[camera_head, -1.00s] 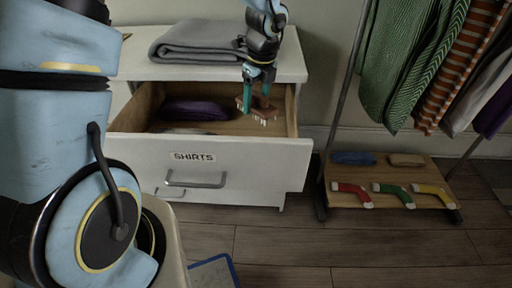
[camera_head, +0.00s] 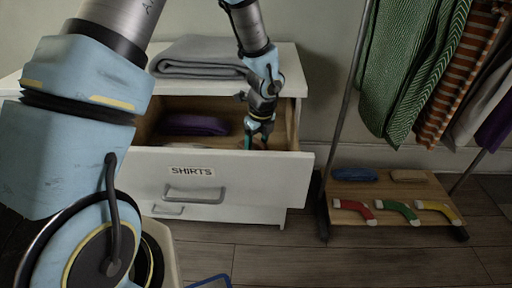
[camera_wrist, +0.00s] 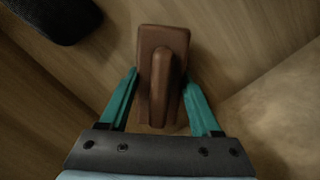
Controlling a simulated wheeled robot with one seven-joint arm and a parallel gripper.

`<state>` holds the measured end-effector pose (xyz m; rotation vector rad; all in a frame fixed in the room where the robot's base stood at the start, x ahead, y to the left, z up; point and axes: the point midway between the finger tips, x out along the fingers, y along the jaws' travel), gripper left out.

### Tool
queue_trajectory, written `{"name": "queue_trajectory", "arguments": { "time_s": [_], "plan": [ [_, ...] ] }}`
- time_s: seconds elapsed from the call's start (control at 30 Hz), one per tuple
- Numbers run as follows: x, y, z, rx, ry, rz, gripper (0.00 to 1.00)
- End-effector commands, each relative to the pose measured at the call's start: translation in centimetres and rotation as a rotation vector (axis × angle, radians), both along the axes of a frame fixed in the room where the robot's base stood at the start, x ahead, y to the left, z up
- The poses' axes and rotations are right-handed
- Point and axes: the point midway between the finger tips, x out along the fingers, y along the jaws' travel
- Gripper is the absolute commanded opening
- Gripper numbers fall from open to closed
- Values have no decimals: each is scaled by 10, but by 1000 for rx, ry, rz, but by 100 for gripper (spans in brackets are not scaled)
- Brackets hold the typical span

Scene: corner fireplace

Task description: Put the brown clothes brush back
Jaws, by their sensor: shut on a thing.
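The brown clothes brush (camera_wrist: 153,45) is between the teal fingers of my gripper (camera_wrist: 162,95) in the wrist view, with its raised handle ridge held in the jaws. In the head view my gripper (camera_head: 257,139) reaches down into the right part of the open drawer labelled SHIRTS (camera_head: 220,172). The drawer front hides most of the brush there. The wooden drawer floor shows beneath the brush in the wrist view; I cannot tell whether the brush touches it.
A dark purple folded cloth (camera_head: 193,125) lies in the drawer's left part. A grey folded cloth (camera_head: 200,57) is on the dresser top. At right, a clothes rack has a low wooden shelf (camera_head: 390,186) holding several small items. Open floor lies in front.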

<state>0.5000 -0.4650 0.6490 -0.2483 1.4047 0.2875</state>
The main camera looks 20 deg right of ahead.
Motion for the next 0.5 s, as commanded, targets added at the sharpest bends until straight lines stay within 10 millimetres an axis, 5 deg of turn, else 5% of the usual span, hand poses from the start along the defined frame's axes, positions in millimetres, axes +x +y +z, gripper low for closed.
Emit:
{"name": "queue_trajectory", "arguments": {
  "time_s": [0.23, 0.27, 0.5],
  "plan": [
    [0, 0, -3, 0, 0, 0, 20],
    [0, 0, -2, 0, 0, 0, 68],
    [0, 0, -2, 0, 0, 1, 94]
  ]
}}
